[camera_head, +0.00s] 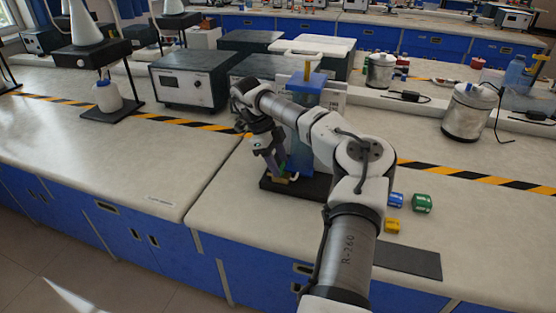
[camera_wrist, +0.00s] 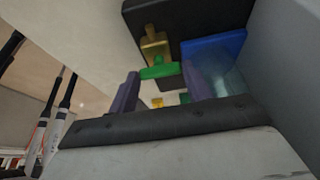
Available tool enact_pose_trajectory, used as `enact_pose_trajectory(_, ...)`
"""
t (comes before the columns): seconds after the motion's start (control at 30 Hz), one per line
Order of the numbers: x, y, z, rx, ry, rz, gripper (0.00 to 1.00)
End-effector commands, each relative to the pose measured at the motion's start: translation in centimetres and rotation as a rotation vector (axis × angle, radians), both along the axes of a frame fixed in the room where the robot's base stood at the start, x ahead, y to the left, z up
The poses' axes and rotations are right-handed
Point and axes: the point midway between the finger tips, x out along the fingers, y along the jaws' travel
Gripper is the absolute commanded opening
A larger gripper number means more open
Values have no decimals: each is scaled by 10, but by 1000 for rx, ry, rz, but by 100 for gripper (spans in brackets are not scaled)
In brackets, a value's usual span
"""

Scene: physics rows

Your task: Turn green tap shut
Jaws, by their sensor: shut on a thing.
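The green tap handle (camera_wrist: 159,71) shows in the wrist view as a short bar lying crosswise between my fingertips. My gripper (camera_wrist: 160,75) has its two purple fingers at either end of this bar and is shut on it. The brass tap body (camera_wrist: 153,42) is just beyond the handle. A blue tank (camera_wrist: 213,46) stands beside it. In the head view, my gripper (camera_head: 274,166) points down at the left side of the blue tank (camera_head: 304,105), low over its dark base (camera_head: 310,189). My wrist and fingers hide most of the tap there.
Blue (camera_head: 396,199), green (camera_head: 422,203) and yellow (camera_head: 392,226) small blocks lie right of my arm, near a dark mat (camera_head: 409,260). A grey instrument box (camera_head: 194,79) stands behind left. The bench left of the base is clear.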

Motion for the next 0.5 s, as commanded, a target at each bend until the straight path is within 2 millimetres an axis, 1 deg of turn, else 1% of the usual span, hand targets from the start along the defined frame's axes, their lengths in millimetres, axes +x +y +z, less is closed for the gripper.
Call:
enact_pose_trajectory(0.2, 1, 0, 1, 0, -2, 0, 26)
enact_pose_trajectory(0.23, 1, 0, 1, 0, -2, 0, 50)
enact_pose_trajectory(0.4, 0, 0, 1, 1, -2, -1, 71)
enact_pose_trajectory(0.5, 0, 0, 0, 1, -1, 0, 71)
